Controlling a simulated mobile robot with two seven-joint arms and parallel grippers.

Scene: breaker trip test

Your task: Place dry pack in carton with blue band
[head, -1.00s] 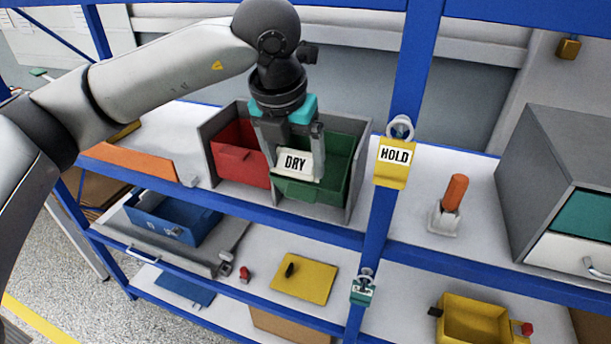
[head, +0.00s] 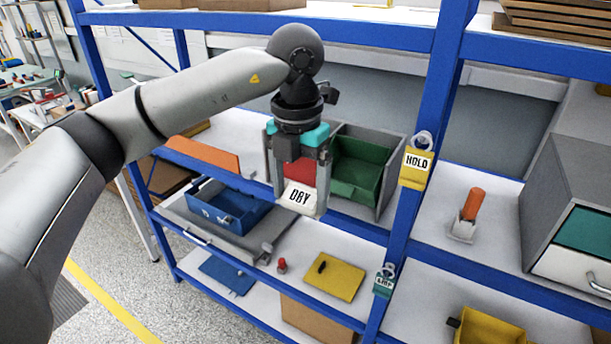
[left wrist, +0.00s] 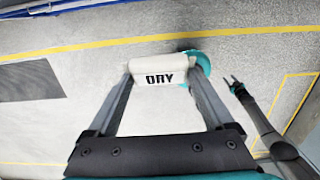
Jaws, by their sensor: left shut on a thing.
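The dry pack (head: 299,197) is a small white pack with black lettering that reads DRY. My left gripper (head: 302,190) is shut on it and holds it in the air in front of the shelf, before the red and green bins. In the left wrist view the dry pack (left wrist: 163,70) sits between the two fingertips (left wrist: 160,82), with the floor below. I cannot make out a carton with a blue band in these frames. The right gripper cannot be made out in the head view; a dark arm part of mine shows at the right of the left wrist view.
A green bin (head: 357,168) stands in a grey holder behind the pack. A blue bin (head: 228,208) and a yellow plate (head: 334,277) are on the lower shelf. A yellow HOLD tag (head: 416,168) hangs on the blue post. Open floor (head: 150,275) lies at the lower left.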

